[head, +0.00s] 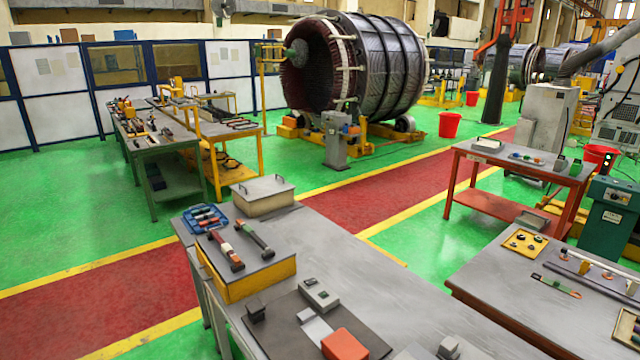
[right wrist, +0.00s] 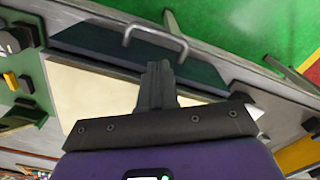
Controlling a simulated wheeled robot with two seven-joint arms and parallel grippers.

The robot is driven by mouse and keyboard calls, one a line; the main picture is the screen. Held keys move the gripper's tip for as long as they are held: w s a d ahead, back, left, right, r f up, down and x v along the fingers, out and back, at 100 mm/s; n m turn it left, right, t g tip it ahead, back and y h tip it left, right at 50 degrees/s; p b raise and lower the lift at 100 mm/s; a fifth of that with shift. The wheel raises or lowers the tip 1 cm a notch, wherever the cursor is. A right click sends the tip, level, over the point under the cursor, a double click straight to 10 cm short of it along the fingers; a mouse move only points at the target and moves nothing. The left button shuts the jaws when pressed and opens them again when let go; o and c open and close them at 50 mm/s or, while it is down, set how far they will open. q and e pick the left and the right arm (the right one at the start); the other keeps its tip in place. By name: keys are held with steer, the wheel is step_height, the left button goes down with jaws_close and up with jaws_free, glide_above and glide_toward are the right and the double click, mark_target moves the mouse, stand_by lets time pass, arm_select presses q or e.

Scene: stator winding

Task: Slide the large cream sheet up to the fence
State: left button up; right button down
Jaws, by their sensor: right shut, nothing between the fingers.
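The large cream sheet (right wrist: 85,95) lies flat in the right wrist view, partly hidden behind my gripper mount. A long dark blue-grey bar with a metal handle (right wrist: 95,45), possibly the fence, runs along the sheet's upper edge. Whether the sheet touches the bar I cannot tell. My right gripper (right wrist: 158,68) is shut and empty. Its fingertips overlap the sheet and the bar in the picture; contact is unclear. I cannot pick out the sheet in the head view. My left gripper is not in view.
A green surface with a black knob (right wrist: 12,40) and a yellow button is at the wrist view's left. In the head view, a grey bench (head: 400,295) with tools and boxes is in front, and a second bench (head: 545,320) is at right.

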steer(key=shift+w+d, duration=0.95)
steer(key=shift+d, duration=0.25)
steer(key=shift+w+d, duration=0.95)
steer(key=shift+d, duration=0.25)
steer(key=shift+a, duration=0.1)
steer(key=shift+s+a, duration=0.6)
steer(key=shift+a, duration=0.1)
steer(key=shift+r, duration=0.1)
step_height(320, 180, up, 8)
steer(key=p, duration=0.6)
steer(key=shift+p, duration=0.4)
